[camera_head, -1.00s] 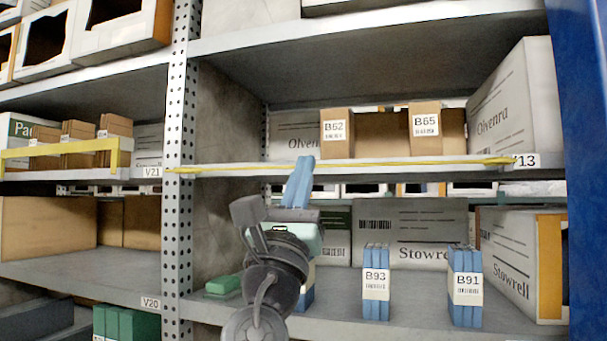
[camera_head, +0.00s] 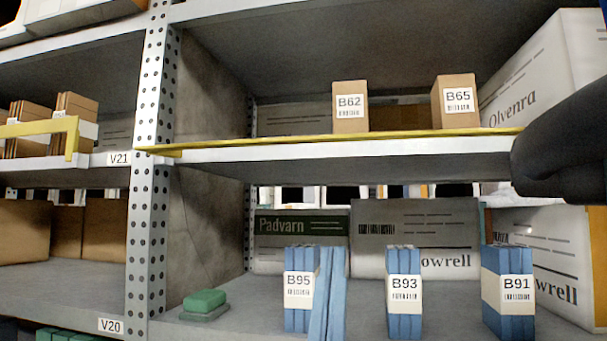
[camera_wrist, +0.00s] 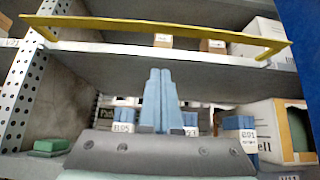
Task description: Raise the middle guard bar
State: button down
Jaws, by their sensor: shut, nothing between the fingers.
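The middle guard bar (camera_head: 340,139) is a long yellow bar running along the front edge of the middle bay's upper shelf. It looks about level with the shelf edge. In the wrist view the bar (camera_wrist: 160,28) spans the top of the picture, its end arms reaching back to the shelf edge, so it juts outward. My gripper (camera_head: 334,250) shows as two blue fingers, shut and empty, in front of the lower shelf beside the B95 boxes. In the wrist view the gripper (camera_wrist: 160,72) points up toward the shelf, below the bar and apart from it.
Boxes B62 (camera_head: 350,106) and B65 (camera_head: 456,102) stand behind the bar. Blue B95 (camera_head: 299,290), B93 (camera_head: 404,292) and B91 (camera_head: 508,292) stand on the lower shelf. A perforated post (camera_head: 150,180) is at left. Another yellow bar (camera_head: 40,128) stands up in the left bay.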

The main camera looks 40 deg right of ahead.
jog(key=shift+s, duration=0.15)
jog(key=p, duration=0.6)
send_near(341, 141)
jog(key=w+d+r, duration=0.3)
jog(key=shift+s+r+p, duration=0.1)
jog(key=shift+r+p, duration=0.55)
jog(key=shift+r, duration=0.1)
jog(key=shift+r, duration=0.1)
